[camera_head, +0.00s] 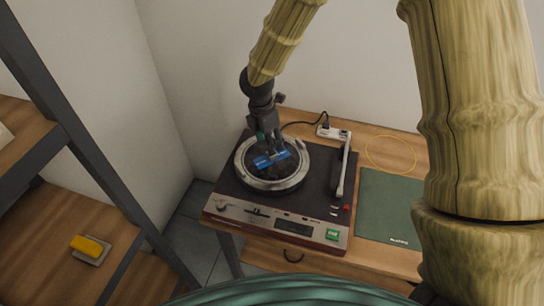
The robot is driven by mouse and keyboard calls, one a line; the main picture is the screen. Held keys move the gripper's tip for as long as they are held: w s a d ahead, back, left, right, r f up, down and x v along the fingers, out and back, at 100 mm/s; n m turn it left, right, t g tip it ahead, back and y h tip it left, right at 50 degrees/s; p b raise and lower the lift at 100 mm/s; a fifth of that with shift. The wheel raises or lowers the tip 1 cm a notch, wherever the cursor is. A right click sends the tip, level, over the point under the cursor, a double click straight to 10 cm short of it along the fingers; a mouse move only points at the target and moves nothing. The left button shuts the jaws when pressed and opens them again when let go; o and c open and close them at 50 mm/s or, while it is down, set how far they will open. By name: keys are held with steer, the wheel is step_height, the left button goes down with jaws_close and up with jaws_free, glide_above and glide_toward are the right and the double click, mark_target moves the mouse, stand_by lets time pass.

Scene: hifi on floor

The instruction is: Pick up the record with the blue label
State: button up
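A dark record with a blue label (271,160) lies on the platter of the turntable (236,190), inside a silver ring. My gripper (276,150) points down over the record's upper part, close to or touching it. Its dark fingers overlap the dark record, so I cannot tell whether they are open or shut, or whether they touch it. Part of the record is hidden behind the fingers.
The tonearm (343,170) is on the turntable's right side. A green mat (388,205) and a yellow ring (390,154) lie to the right on the wooden table. A power strip (333,132) is behind. A shelf (45,240) holding a yellow block (87,246) stands left.

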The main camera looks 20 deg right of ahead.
steer(key=shift+s+f, duration=0.15)
steer(key=shift+f, duration=0.15)
steer(key=shift+d+f+p, duration=0.15)
steer(key=shift+f+p, duration=0.45)
steer(key=shift+f, duration=0.6)
steer(key=shift+d+f+p, duration=0.15)
steer(key=shift+f+p, duration=0.4)
steer(key=shift+f, duration=0.6)
steer(key=c, duration=1.2)
